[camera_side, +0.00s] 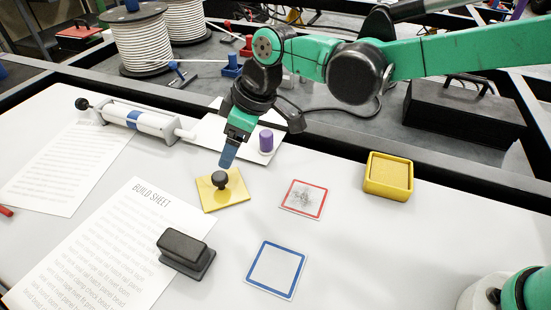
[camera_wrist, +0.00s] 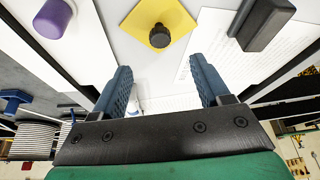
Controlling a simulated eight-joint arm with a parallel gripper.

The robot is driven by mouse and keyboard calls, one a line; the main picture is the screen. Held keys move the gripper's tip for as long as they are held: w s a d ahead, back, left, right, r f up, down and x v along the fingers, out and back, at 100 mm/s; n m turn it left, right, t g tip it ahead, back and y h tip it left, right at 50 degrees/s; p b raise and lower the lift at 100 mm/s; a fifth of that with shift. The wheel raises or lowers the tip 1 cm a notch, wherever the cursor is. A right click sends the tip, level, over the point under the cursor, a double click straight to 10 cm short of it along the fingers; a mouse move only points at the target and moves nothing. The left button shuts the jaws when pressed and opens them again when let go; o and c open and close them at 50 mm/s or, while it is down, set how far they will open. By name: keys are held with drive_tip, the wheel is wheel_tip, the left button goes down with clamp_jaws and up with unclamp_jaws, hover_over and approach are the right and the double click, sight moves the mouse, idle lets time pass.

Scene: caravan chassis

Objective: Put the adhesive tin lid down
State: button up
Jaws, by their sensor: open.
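The adhesive tin lid (camera_side: 238,196) is a flat yellow square with a black knob (camera_side: 220,179). It lies on the white table, left of the red-bordered square. In the wrist view the lid (camera_wrist: 147,17) shows beyond the fingertips, with nothing gripping it. My gripper (camera_side: 227,165) has blue fingers and is just above and behind the knob in the side view. In the wrist view its fingers (camera_wrist: 163,75) stand wide apart and empty. The yellow adhesive tin (camera_side: 388,190) stands at the right, its top uncovered.
A red-bordered square (camera_side: 304,198) with grey marks and an empty blue-bordered square (camera_side: 276,269) lie nearby. A black block (camera_side: 185,252) sits on the build sheet (camera_side: 125,225). A purple cylinder (camera_side: 266,141) and a white-and-blue tube (camera_side: 140,120) are behind. Clear table lies at front right.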

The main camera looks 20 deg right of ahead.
drive_tip(key=s+d+r+m+t+h, duration=0.1)
drive_tip(key=s+d+r+m, duration=0.15)
drive_tip(key=d, duration=0.35)
drive_tip(key=s+d+r+m+t, duration=0.1)
drive_tip(key=d+r+m, duration=0.1)
drive_tip(key=d+r, duration=0.35)
drive_tip(key=s+d+f+m+t+h, duration=0.2)
drive_tip(key=s+d+f+m, duration=0.2)
drive_tip(key=d, duration=0.9)
drive_tip(key=s+m, duration=0.2)
drive_tip(key=s, duration=0.2)
drive_tip(key=shift+s+d+m+t+h, duration=0.15)
drive_tip(key=shift+d+m+t+h, duration=0.15)
drive_tip(key=shift+d+m+h, duration=0.1)
